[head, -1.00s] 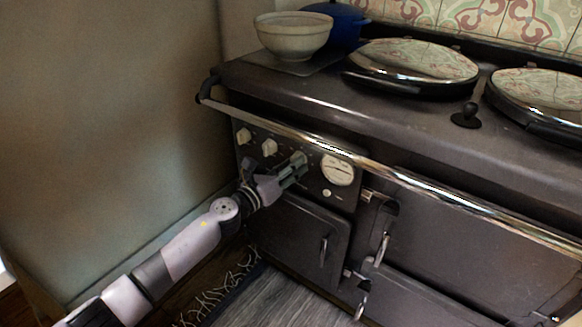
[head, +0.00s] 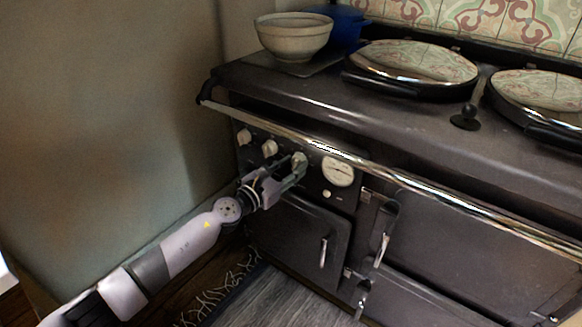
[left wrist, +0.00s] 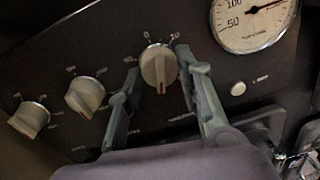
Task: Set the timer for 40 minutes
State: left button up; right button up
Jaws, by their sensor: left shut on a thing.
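The timer knob is the rightmost of three cream knobs on the stove's dark front panel. It shows in the head view (head: 300,159) and in the left wrist view (left wrist: 159,66), where printed marks, including a 0, surround it and a reddish line shows on its lower face. My left gripper (head: 297,168) is at this knob, one finger on each side, shut on it. The fingers also show in the left wrist view (left wrist: 158,68). The knob's exact setting is too small to read. My right gripper is not in view.
A round gauge (head: 338,171) and a small button (head: 326,193) are right of the knob. Two more knobs (head: 270,148) (head: 244,137) are to its left. A steel rail (head: 330,153) runs along the stove front above. A wall stands at left.

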pick_arm(q)
jog(key=shift+f, duration=0.2)
jog(key=o, duration=1.2)
jog(key=shift+r, duration=0.1)
